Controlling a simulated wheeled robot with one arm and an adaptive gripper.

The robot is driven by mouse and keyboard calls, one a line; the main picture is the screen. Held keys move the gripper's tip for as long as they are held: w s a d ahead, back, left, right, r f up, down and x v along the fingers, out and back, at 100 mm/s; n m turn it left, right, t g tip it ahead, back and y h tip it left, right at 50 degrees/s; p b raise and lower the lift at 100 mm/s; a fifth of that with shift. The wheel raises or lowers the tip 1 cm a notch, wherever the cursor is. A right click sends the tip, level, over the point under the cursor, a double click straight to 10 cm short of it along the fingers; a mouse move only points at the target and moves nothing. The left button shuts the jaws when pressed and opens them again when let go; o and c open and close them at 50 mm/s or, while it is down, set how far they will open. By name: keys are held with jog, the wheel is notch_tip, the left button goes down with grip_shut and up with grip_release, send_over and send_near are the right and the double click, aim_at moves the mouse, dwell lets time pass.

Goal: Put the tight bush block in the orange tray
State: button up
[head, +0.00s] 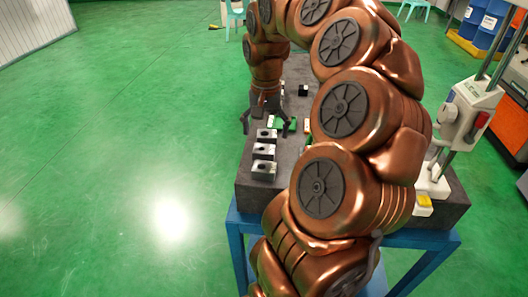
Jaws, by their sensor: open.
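Several grey metal blocks, each with a dark hole, stand in a row along the left side of the dark table top: a front block (263,171), a middle block (264,151) and a rear block (266,135). I cannot tell which of them, if any, is the tight bush block. My gripper (265,124) is open and points down, just behind or above the rear block; its fingers are spread and nothing shows between them. No orange tray shows on the table; my arm hides much of its middle and right.
Small green and white pieces (292,125) lie right of my gripper. A black cube (303,90) sits farther back. A grey and white stand machine (468,115) and a yellow piece (424,202) are at the table's right. Green floor (120,130) is clear at left.

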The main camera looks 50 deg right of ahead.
aim_at(264, 147)
jog(key=shift+w+a+f+p, duration=0.1)
jog(key=shift+f+p, duration=0.35)
jog(key=shift+f, duration=1.05)
jog(key=shift+a+f+p, duration=0.1)
jog(key=shift+f+p, duration=0.35)
jog(key=shift+f, duration=1)
grip_shut()
jog(key=shift+r, duration=0.2)
